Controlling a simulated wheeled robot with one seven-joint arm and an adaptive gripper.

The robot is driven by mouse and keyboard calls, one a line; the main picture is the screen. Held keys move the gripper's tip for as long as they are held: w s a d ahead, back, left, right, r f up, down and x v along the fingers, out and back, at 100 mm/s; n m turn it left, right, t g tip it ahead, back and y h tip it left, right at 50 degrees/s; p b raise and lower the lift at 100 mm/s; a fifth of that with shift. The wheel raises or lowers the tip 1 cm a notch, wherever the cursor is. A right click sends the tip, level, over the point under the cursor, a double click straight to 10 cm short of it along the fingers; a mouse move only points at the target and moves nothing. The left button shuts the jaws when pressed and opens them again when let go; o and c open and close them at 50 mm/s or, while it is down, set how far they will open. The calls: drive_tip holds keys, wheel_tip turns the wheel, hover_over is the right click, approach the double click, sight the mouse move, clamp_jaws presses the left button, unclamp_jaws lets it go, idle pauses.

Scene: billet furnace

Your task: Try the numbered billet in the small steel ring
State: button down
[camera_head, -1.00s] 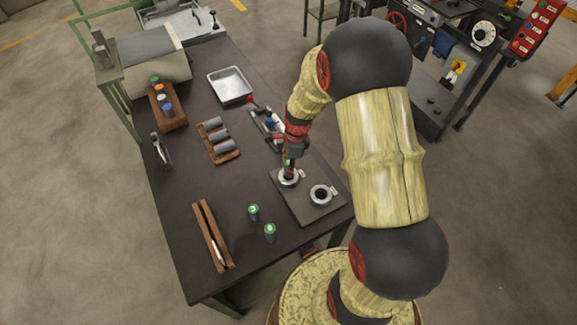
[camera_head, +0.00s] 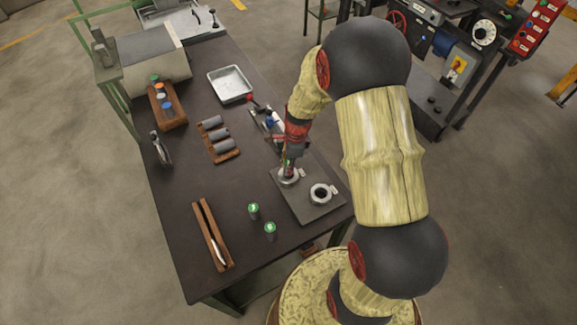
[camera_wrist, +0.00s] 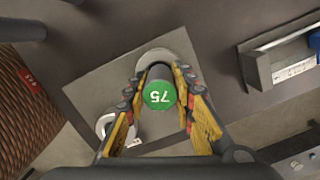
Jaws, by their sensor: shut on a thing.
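The numbered billet (camera_wrist: 159,95) has a green top marked 75, upside down in the wrist view. My gripper (camera_wrist: 160,92) is shut on it, with a yellow finger on each side. In the head view my gripper (camera_head: 289,166) is at the left one of two steel rings (camera_head: 288,178) on a grey plate. This ring shows in the wrist view as a pale arc (camera_wrist: 152,55) behind the billet. Whether the billet's lower end is inside it is hidden. The other steel ring (camera_head: 321,194) is empty, nearer the plate's right corner; I cannot surely tell which is smaller.
The grey plate (camera_head: 316,213) lies near the table's right edge. Two green-topped billets (camera_head: 254,211) (camera_head: 270,231) stand to its left.

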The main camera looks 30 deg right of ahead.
drive_tip(key=shift+f+b, duration=0.35)
drive_tip(key=shift+f, duration=0.55)
idle(0.9)
drive_tip(key=c, duration=1.4)
unclamp_jaws()
drive_tip(key=r, duration=0.4)
drive_tip(key=d+r, duration=0.1)
drive_tip(key=r, duration=0.7)
drive_tip(key=shift+s+d, duration=0.2)
drive_tip(key=shift+s, duration=0.1)
drive_tip(key=shift+f, duration=0.1)
